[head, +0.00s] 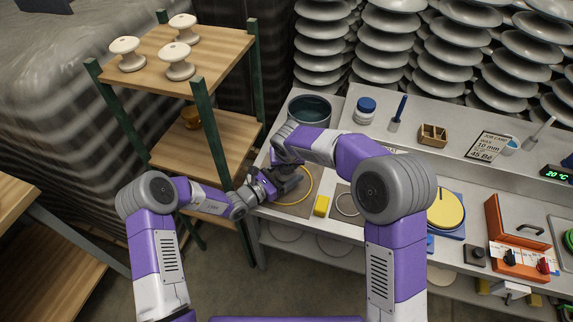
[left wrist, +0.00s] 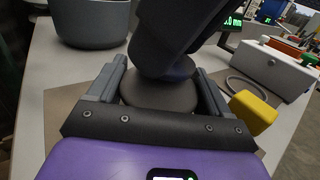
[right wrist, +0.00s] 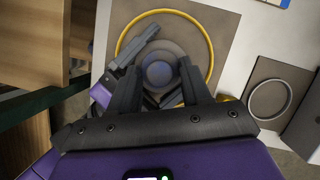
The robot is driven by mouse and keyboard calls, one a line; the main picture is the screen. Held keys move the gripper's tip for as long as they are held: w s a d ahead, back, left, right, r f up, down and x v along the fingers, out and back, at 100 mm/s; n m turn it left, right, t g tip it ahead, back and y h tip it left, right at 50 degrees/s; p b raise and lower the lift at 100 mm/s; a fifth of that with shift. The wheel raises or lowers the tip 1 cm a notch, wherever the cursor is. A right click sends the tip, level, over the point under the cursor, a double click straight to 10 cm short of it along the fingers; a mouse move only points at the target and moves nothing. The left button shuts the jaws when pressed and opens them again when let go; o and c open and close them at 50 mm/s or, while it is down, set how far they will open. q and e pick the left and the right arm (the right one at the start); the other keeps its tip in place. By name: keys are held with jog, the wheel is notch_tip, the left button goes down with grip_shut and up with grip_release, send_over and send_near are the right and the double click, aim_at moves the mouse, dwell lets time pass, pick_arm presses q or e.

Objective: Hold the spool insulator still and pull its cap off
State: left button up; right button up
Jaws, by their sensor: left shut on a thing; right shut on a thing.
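The spool insulator (left wrist: 160,94) is a dark grey round body standing on the brown mat (right wrist: 228,30) inside a yellow ring (right wrist: 166,12). In the head view my grippers mostly hide it. My left gripper (head: 267,187) comes in low from the left and is shut on the body, one finger on each side. My right gripper (head: 284,176) reaches down from above and is shut at the top, around the round bluish-grey cap (right wrist: 158,74). The cap is in line with the body; I cannot tell whether there is a gap between them.
A dark pot (head: 309,110) stands behind. A yellow block (head: 321,206) and a pale ring (head: 347,204) lie to the right. A wooden shelf (head: 152,72) with green posts and three white spools stands close on the left. A blue-lidded jar (head: 366,111) is farther back.

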jog(key=shift+r, duration=0.65)
jog(key=shift+r, duration=2)
pick_arm(q)
jog(key=o, duration=1.4)
